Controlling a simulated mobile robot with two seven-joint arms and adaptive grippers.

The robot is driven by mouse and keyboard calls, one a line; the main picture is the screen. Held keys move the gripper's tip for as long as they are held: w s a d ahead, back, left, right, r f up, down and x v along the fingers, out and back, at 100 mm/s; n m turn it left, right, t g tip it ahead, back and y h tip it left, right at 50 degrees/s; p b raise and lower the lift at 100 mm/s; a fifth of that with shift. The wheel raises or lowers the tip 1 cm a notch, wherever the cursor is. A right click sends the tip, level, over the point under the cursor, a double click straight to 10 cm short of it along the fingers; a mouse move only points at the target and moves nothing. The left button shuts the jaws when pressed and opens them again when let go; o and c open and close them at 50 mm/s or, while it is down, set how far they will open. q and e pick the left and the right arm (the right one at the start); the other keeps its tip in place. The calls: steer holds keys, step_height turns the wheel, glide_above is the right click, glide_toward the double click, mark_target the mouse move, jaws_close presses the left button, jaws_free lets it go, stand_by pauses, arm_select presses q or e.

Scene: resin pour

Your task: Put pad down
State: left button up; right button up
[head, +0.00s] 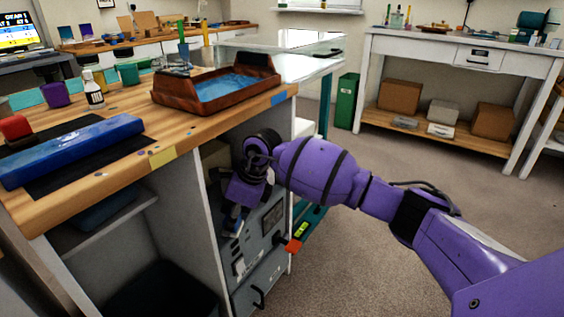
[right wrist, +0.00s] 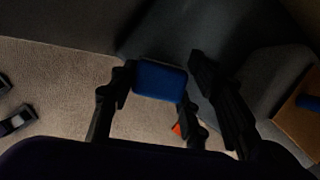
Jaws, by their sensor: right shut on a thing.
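My right arm comes in from the right in the head view, and my right gripper (head: 232,222) points down in front of the cabinet's side, below the bench top. In the right wrist view a blue block-like pad (right wrist: 160,81) sits between the dark fingers of my right gripper (right wrist: 162,85), which is shut on it. The pad is held above the floor beside a dark surface. In the head view I cannot make out the pad clearly. My left gripper is in neither view.
The wooden bench (head: 118,170) carries a brown tray with blue contents (head: 210,100), a long blue case (head: 75,148), a white bottle (head: 92,92) and several cups. A grey panel with a handle (head: 262,255) and an orange-red piece (head: 293,246) are near my gripper. Carpet at right is open.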

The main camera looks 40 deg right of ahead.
steer(key=shift+w+a+r, duration=0.2)
steer(key=shift+w+a, duration=0.35)
steer(key=shift+w, duration=0.05)
steer(key=shift+w+a+b, duration=0.25)
steer(key=shift+b, duration=0.15)
steer(key=shift+w+a+f+b, duration=0.1)
steer(key=shift+w+a+b, duration=0.7)
steer(key=shift+w+a, duration=0.15)
steer(key=shift+f+b, duration=0.4)
steer(key=shift+f, duration=0.35)
steer(key=shift+d, duration=0.1)
steer(key=shift+r, duration=0.2)
steer(key=shift+f, duration=0.2)
steer(key=o, duration=1)
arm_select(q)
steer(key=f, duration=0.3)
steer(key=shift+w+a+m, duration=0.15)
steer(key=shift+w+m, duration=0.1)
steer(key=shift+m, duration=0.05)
arm_select(e)
steer(key=shift+o, duration=0.2)
